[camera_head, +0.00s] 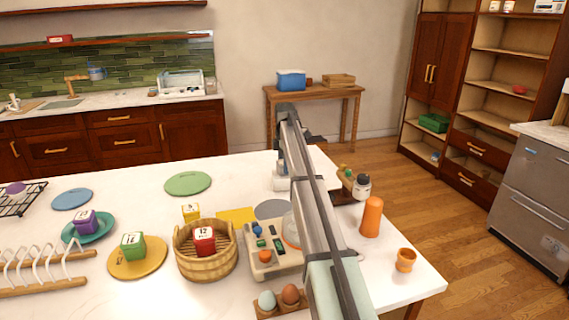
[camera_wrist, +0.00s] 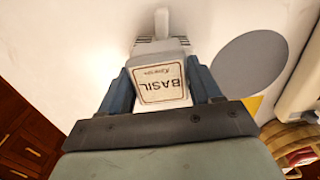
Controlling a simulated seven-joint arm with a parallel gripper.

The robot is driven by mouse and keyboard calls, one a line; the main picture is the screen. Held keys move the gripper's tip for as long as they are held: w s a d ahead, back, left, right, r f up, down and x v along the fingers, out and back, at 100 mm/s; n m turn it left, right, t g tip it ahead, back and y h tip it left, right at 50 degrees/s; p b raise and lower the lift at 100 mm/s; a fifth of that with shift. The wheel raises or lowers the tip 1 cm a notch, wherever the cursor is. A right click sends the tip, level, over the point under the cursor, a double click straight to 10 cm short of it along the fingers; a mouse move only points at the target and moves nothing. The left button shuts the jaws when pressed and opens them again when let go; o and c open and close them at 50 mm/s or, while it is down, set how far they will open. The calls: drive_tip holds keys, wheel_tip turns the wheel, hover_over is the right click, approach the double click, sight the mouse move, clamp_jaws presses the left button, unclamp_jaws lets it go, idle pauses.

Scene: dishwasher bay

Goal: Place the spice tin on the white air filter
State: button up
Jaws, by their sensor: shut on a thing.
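The spice tin (camera_wrist: 162,85) is a pale box with a BASIL label that reads upside down in the wrist view. My gripper (camera_wrist: 162,90) is shut on it, with one dark blue finger on each side. In the head view my gripper (camera_head: 281,172) is above the far side of the white table, partly hidden by my arm. A white ribbed piece with a narrow upright part (camera_wrist: 160,40) shows just beyond the tin. I cannot tell whether it is the white air filter, or whether the tin touches it. No other air filter is clear in view.
A grey disc (camera_wrist: 250,65) lies right of the tin in the wrist view. On the table are a basket (camera_head: 205,262) with a red box, a beige panel (camera_head: 275,262), an orange cylinder (camera_head: 371,217) and an orange cup (camera_head: 405,260). A green disc (camera_head: 188,183) lies left of my gripper.

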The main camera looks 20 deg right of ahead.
drive_tip(key=o, duration=1.1)
drive_tip(key=shift+r, duration=0.1)
wheel_tip(320, 180, up, 12)
